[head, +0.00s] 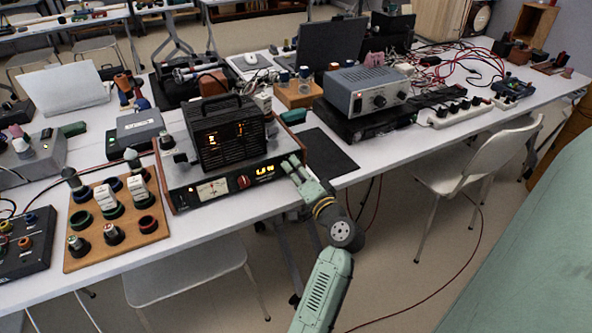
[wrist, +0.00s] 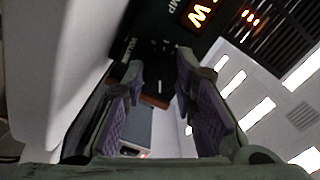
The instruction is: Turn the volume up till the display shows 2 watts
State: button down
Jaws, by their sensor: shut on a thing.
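The amplifier (head: 184,200) is a dark-fronted box with wooden sides on the near edge of the table. Its orange-lit display (head: 264,172) is on the right part of the front; the digits are too small to read. In the wrist view only the glowing W of the display (wrist: 199,15) shows clearly. My gripper (head: 289,163) is at the right end of the front panel. In the wrist view my gripper (wrist: 157,75) is shut on a dark knob (wrist: 156,62) beside a white label that seems to read VOLUME. My fingers hide the knob in the head view.
A power meter (head: 212,188) and a red knob (head: 243,181) sit left of the display. A black grilled unit (head: 226,133) stands on the amplifier. A dark mat (head: 328,152) lies to the right.

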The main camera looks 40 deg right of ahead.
jog(key=c, duration=1.3)
grip_release()
jog(key=v, duration=1.2)
